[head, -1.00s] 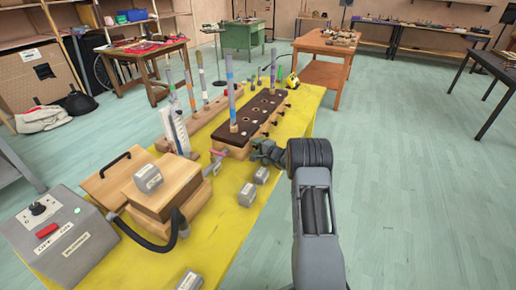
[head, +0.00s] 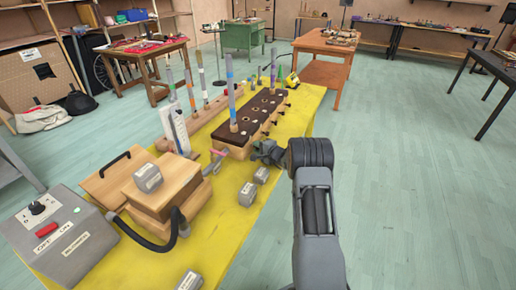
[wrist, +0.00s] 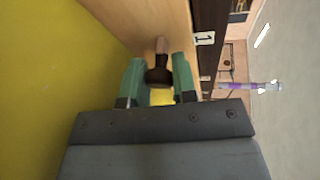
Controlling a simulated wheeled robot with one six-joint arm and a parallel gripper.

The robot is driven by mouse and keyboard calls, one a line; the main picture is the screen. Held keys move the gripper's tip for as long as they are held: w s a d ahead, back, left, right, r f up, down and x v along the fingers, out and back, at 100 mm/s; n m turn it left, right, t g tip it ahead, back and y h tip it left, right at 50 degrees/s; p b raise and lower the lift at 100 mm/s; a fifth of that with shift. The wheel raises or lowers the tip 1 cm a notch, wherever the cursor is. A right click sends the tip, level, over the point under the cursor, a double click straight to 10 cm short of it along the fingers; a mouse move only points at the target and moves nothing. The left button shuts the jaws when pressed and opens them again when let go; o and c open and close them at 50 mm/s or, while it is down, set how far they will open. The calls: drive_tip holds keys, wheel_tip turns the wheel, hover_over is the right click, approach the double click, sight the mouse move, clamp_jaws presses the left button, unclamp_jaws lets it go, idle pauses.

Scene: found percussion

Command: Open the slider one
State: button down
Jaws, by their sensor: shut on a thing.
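The wooden chest with a dark brown top (head: 262,104) stands on the yellow table, with a row of dark slider knobs along its right side. In the wrist view, slider one's dark knob (wrist: 159,76) sits on a pale wooden stem, beside a white label "1" (wrist: 204,38). My gripper (wrist: 158,74) has its green fingers on either side of this knob and is shut on it. In the head view my gripper (head: 266,152) is at the chest's near right corner and covers slider one. How far the slider is pulled out I cannot tell.
Grey blocks (head: 247,194) lie on the yellow table (head: 226,222) close to my gripper. A wooden box (head: 163,193) and a grey control box (head: 62,238) stand at the near left. Colour-banded tubes (head: 231,92) rise from the chest. The floor right of the table is clear.

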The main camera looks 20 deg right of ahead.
drive_tip(key=shift+s+d+f+b, duration=0.25)
drive_tip(key=shift+s+d+b, duration=0.5)
drive_tip(key=shift+b, duration=0.2)
drive_tip(key=shift+s+d+r, duration=0.15)
drive_tip(key=shift+s+d, duration=0.1)
drive_tip(key=shift+r, duration=0.1)
drive_tip(key=c, duration=0.9)
unclamp_jaws()
drive_tip(key=v, duration=1.3)
drive_tip(key=shift+s+b, duration=0.35)
drive_tip(key=shift+b, duration=0.1)
drive_tip(key=shift+d, duration=0.1)
